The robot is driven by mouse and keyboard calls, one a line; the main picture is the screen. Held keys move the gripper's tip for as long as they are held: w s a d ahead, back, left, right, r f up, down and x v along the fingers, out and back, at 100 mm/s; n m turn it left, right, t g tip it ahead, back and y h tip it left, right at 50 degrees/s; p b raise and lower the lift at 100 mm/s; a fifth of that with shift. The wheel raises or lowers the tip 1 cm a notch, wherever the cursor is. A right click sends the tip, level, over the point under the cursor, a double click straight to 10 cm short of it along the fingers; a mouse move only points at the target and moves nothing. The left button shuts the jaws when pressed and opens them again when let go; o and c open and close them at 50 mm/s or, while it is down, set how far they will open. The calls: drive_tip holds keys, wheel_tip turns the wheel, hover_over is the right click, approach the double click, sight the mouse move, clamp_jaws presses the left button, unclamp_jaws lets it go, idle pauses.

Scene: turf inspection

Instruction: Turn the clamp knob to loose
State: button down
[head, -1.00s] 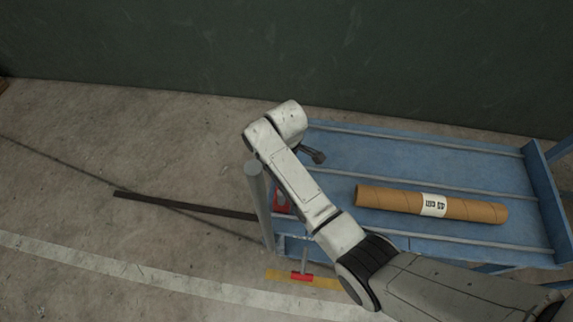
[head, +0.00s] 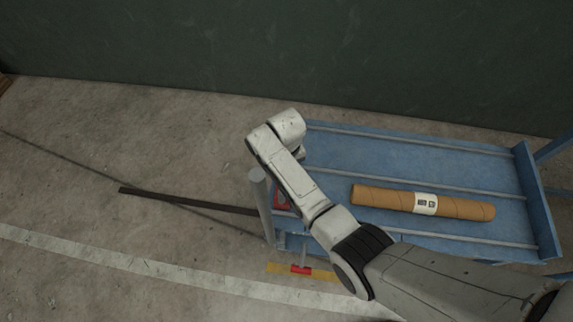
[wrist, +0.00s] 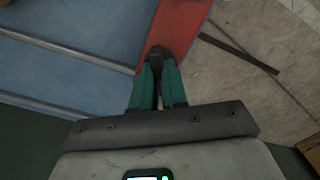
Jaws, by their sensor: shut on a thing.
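The clamp is a red block (wrist: 182,22) at the left end of the blue cart, in the wrist view. Its dark knob (wrist: 154,54) sits at the tips of my gripper (wrist: 158,72). My gripper's two teal fingers are shut on the knob, one on each side. In the head view, a red part of the clamp (head: 281,201) shows beside the grey post, partly behind my arm. My gripper is hidden there by my arm, and the knob's turn position cannot be read.
A cardboard tube (head: 385,199) with a white label lies on the blue cart (head: 400,152). A grey upright post (head: 262,205) stands at the cart's left end. A dark bar (head: 180,201) reaches left over the floor. A red T-shaped piece (head: 301,269) is low in front.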

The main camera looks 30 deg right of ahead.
drive_tip(key=m+p, duration=0.1)
drive_tip(key=m, duration=0.5)
drive_tip(key=shift+w+r, duration=0.1)
drive_tip(key=m+p, duration=0.1)
drive_tip(key=m, duration=0.5)
drive_tip(key=shift+m, duration=0.3)
idle(0.3)
drive_tip(key=c, duration=1.2)
unclamp_jaws()
drive_tip(key=shift+o, duration=0.2)
wheel_tip(320, 180, up, 11)
drive_tip(key=shift+f+p, duration=0.2)
drive_tip(key=shift+p, duration=0.25)
